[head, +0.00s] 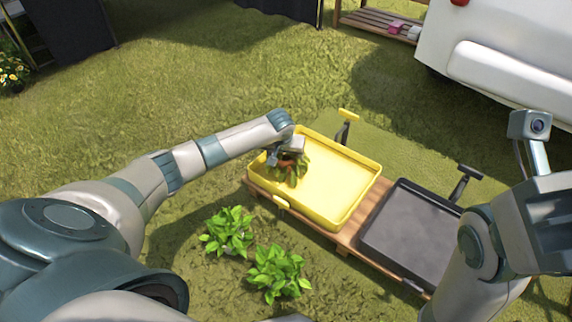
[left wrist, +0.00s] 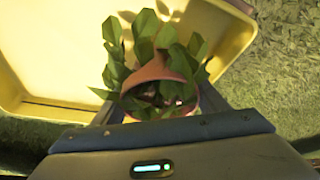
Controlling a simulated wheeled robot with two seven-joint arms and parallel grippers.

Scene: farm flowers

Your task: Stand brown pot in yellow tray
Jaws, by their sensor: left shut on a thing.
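The brown pot (head: 287,166) with a green leafy plant is at the left end of the yellow tray (head: 346,211), over or inside it. My left gripper (head: 288,158) is shut on the pot from above. In the left wrist view the pot (left wrist: 162,72) sits between the fingers with leaves around it, and the yellow tray (left wrist: 45,60) lies behind it. Whether the pot touches the tray floor cannot be told. My right arm shows at the right edge of the head view, but its fingertips are not visible.
A black tray (head: 411,232) stands right of the yellow tray on the same wooden pallet (head: 348,236). Two leafy plants (head: 228,232) (head: 277,272) stand on the grass in front. A white vehicle (head: 500,55) is at the upper right. Open grass lies behind the trays.

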